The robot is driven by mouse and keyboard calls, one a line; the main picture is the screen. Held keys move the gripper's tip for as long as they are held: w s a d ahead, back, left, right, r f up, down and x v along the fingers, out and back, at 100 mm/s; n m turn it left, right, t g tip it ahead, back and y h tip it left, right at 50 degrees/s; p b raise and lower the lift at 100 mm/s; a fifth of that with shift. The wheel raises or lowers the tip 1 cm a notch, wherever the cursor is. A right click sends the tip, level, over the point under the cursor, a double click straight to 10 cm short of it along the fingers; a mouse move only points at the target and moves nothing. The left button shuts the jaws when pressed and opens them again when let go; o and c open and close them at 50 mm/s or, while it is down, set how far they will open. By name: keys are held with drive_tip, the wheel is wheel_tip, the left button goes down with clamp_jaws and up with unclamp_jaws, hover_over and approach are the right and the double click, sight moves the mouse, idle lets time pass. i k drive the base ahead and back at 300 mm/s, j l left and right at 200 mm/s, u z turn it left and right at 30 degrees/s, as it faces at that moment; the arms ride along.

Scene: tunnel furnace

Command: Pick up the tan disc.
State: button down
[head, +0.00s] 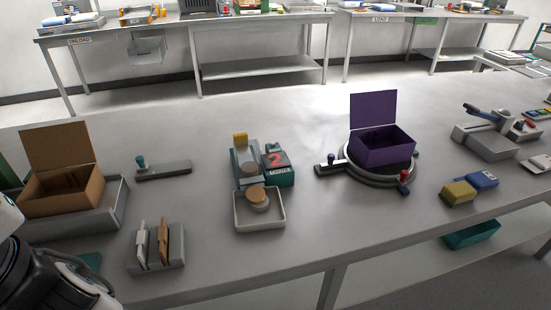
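A tan disc (258,195) lies in a small light grey square tray (270,223) near the middle of the table. It seems to rest on a paler round piece, raised above the tray floor. Another round beige piece (250,170) is just behind the tray, on a blue-grey fixture (240,158) with a yellow block at its far end. My gripper cannot be made out; only a white and black part of my arm shows at the lower left edge, well left of the tray.
A teal box with a red "2" (278,160) stands close behind the tray. An open purple box (385,147) sits on a round turntable to the right. An open cardboard box (62,190) and a slotted holder (156,252) are left. Table is clear between tray and front edge.

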sight(255, 195)
drive_tip(key=j+z, duration=0.3)
drive_tip(key=k+j+z, duration=0.15)
drive_tip(key=j+z, duration=0.15)
drive_tip(key=j, duration=0.15)
drive_tip(key=k+j+z, duration=0.1)
drive_tip(key=j+z, duration=0.2)
drive_tip(key=k+j+z, duration=0.3)
drive_tip(key=i+j, duration=0.15)
drive_tip(key=i, duration=0.15)
drive_tip(key=i+j, duration=0.2)
drive_tip(key=i+z, duration=0.05)
drive_tip(key=i, duration=0.05)
